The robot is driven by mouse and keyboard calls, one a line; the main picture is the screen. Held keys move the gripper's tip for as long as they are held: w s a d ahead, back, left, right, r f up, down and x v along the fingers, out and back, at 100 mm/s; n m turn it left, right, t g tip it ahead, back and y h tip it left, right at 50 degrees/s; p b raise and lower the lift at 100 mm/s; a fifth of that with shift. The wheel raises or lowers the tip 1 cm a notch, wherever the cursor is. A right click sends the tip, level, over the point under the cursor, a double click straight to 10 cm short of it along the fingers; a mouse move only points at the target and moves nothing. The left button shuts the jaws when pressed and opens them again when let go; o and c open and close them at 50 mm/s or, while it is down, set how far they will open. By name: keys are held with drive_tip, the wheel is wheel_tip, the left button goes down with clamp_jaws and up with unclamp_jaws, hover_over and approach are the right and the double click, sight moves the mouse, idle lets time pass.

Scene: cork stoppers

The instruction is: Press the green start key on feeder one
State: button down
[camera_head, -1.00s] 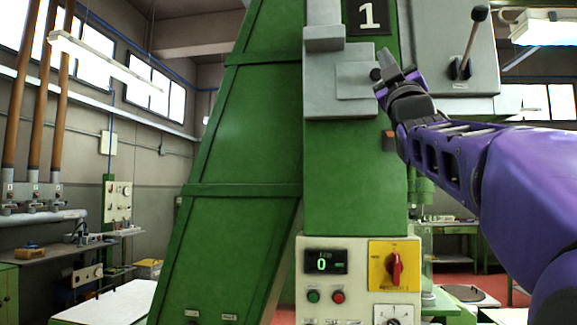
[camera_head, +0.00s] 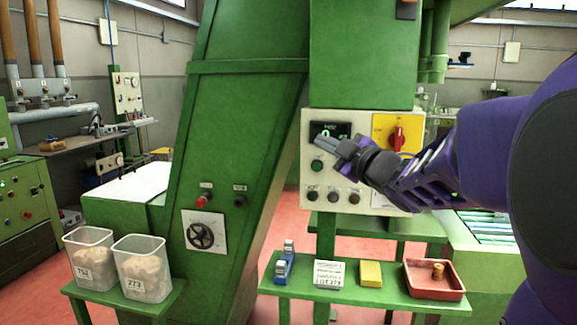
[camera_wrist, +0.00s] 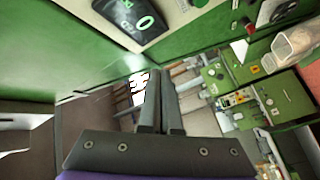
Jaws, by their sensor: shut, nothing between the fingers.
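The control panel (camera_head: 312,122) is a cream box on the front of the green machine. Its green key (camera_head: 317,165) is round and sits at the left, below the dark display (camera_head: 318,129). My gripper (camera_head: 322,146) is shut and empty, its fingers pointing left in front of the panel. The fingertips overlap the display's lower edge and lie just above the green key in the picture; I cannot tell the gap to the panel. The red key is hidden behind my gripper. In the wrist view the shut fingers (camera_wrist: 160,98) stand below the display (camera_wrist: 133,14); the green key cannot be made out there.
A red rotary switch (camera_head: 397,138) on a yellow plate is at the panel's upper right. Several dark knobs (camera_head: 333,196) line its bottom. A green bench (camera_head: 300,291) below bears a red tray (camera_head: 408,277) and a yellow block (camera_head: 371,272). Two clear bins (camera_head: 141,255) stand at left.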

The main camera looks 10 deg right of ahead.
sight(317, 166)
drive_tip(key=s+a+f+g, duration=0.2)
drive_tip(key=s+f, duration=0.1)
drive_tip(key=f, duration=0.5)
drive_tip(key=shift+a+f+g+y, duration=0.2)
drive_tip(key=shift+f+g+y, duration=0.1)
drive_tip(key=shift+f+y, duration=0.1)
drive_tip(key=shift+w+d+p, duration=0.3)
drive_tip(key=shift+w+d, duration=0.15)
drive_tip(key=shift+w, duration=0.95)
drive_tip(key=shift+w+d+p, duration=0.25)
drive_tip(key=shift+w+d, duration=0.2)
drive_tip(key=shift+w, duration=0.9)
drive_tip(key=shift+w+d+p, duration=0.3)
drive_tip(key=shift+w+d, duration=0.15)
drive_tip(key=shift+w, duration=0.95)
drive_tip(key=shift+w+r, duration=0.1)
drive_tip(key=shift+w+d, duration=0.1)
drive_tip(key=shift+w, duration=0.2)
drive_tip(key=shift+w+d+p, duration=0.15)
drive_tip(key=shift+w+p, duration=0.2)
drive_tip(key=shift+w, duration=0.05)
drive_tip(key=shift+s+a+b, duration=0.25)
drive_tip(key=shift+s+b, duration=0.05)
drive_tip(key=shift+s, duration=0.5)
